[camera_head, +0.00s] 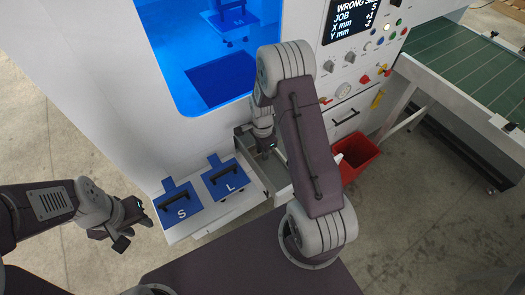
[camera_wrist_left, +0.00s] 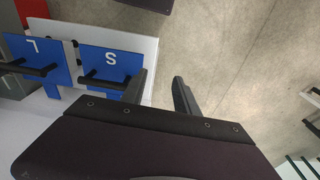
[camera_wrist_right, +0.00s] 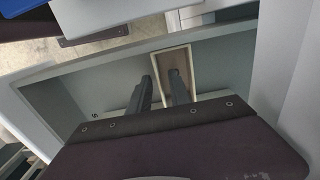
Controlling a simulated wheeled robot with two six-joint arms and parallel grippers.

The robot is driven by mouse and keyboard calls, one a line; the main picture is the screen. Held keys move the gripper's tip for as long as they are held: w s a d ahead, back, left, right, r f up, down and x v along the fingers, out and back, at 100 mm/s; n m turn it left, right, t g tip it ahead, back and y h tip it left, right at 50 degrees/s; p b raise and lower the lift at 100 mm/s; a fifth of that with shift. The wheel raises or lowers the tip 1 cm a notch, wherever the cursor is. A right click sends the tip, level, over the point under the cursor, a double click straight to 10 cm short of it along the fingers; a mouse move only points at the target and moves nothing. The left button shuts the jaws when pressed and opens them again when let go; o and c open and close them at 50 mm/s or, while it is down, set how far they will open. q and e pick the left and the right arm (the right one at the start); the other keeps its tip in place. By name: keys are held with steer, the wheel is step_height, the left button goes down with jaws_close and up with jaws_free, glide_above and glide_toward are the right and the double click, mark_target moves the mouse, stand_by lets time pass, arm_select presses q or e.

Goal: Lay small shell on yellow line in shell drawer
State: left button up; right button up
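The small shell (camera_wrist_right: 177,58) is a narrow, open, pale beige box in the grey shell drawer (camera_wrist_right: 110,72) in the right wrist view. My right gripper (camera_wrist_right: 161,76) reaches down into the drawer, its fingers apart on either side of the shell's near-left wall, one outside and one inside the box. Whether they touch the wall is unclear. In the head view the right arm hides most of the drawer (camera_head: 247,140). An S mark (camera_wrist_right: 95,113) shows on the drawer floor; the yellow line is not clear. My left gripper (camera_wrist_left: 160,78) is open and empty, left of the blue plates.
Blue plates marked S (camera_head: 178,203) and L (camera_head: 228,180), with black handles, lie on a white shelf. The screen (camera_head: 357,18) reads "WRONG S", partly cut off. A red bin (camera_head: 357,157) stands right of the drawer. A green conveyor (camera_head: 470,65) is at far right.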

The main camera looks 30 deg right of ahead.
step_height(320, 180, up, 12)
steer(key=s+a+r+n, duration=0.1)
steer(key=s+a+n, duration=0.2)
steer(key=s+n, duration=0.3)
steer(key=s+a+n+t, duration=0.1)
steer(key=s+a+n, duration=0.3)
steer(key=n, duration=0.7)
steer(key=s, duration=0.2)
steer(key=shift+s+a+r, duration=0.25)
steer(key=shift+s+r, duration=0.1)
